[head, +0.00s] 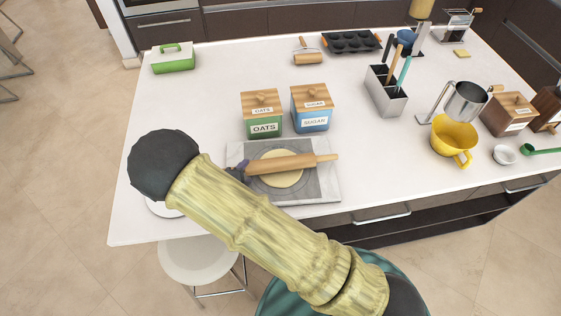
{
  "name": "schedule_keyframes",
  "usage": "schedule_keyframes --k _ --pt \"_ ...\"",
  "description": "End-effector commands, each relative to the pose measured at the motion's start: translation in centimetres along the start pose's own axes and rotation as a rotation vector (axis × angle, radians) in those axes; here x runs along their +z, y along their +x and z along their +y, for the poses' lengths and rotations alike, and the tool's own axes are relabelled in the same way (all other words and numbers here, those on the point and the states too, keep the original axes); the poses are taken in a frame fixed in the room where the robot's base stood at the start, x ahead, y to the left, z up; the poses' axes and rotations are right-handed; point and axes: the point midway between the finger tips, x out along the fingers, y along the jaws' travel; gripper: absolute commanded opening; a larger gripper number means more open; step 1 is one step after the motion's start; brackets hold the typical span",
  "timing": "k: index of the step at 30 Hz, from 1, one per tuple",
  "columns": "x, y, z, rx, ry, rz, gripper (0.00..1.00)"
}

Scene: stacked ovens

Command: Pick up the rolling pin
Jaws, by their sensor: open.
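The wooden rolling pin (285,164) lies across a round of pale dough (280,180) on a grey marble board (325,187) near the counter's front edge. My bamboo-patterned arm reaches across the front left of the head view and hides most of my gripper. Only a small dark purple part of my gripper (238,170) shows, close by the pin's left end. The gripper is open; whether it touches the pin cannot be told.
Oats (262,114) and sugar (311,108) canisters stand just behind the board. A grey utensil holder (386,93) and yellow jug (454,139) are to the right. A small wooden roller (307,52) lies at the back. The counter's left part is mostly clear.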

Motion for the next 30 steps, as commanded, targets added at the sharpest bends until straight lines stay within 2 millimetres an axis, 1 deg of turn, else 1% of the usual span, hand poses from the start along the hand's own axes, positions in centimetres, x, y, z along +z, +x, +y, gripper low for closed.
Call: schedule_keyframes --k 1,6,9,25,26,30 --pt "0.0 0.4 -0.2 0.000 -0.002 0.001 0.53" --pt "0.1 2.5 -0.1 0.000 -0.001 0.001 0.53" --pt "0.1 3.1 0.1 0.001 -0.001 0.002 0.53" --pt "-0.3 3.6 0.3 0.003 -0.001 0.010 0.53" --pt "-0.3 3.6 0.3 0.003 -0.001 0.010 0.39" --pt "-0.3 3.5 0.3 0.003 -0.002 0.010 0.11"
